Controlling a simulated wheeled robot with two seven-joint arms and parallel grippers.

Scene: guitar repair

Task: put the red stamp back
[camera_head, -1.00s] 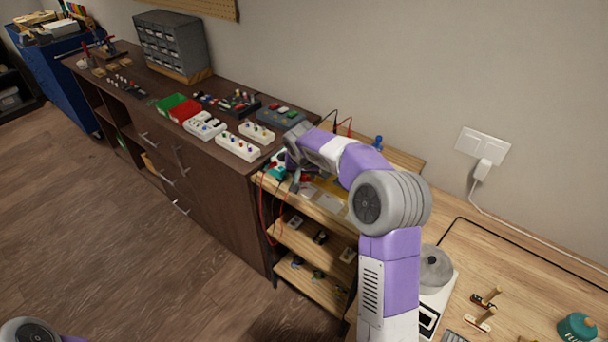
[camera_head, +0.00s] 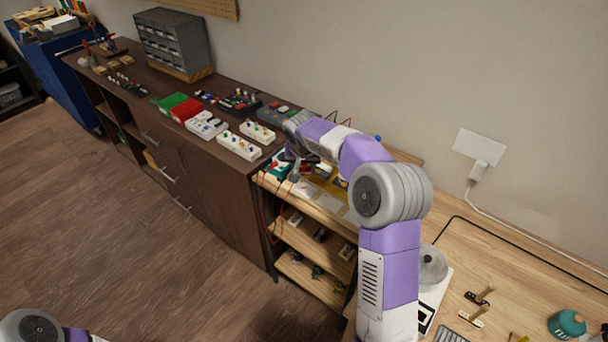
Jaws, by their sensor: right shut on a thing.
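My right arm reaches from the lower right to the top of the small wooden shelf unit (camera_head: 328,212). My right gripper (camera_head: 294,175) is small in view, over the left end of the shelf top, near the dark cabinet's corner. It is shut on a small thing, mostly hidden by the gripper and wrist. I cannot make out the red stamp clearly anywhere. A small blue knob-like thing (camera_head: 378,139) shows behind my right arm at the back of the shelf. My left arm shows only at the bottom left corner, with its gripper out of view.
Red leads hang at the shelf's left side.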

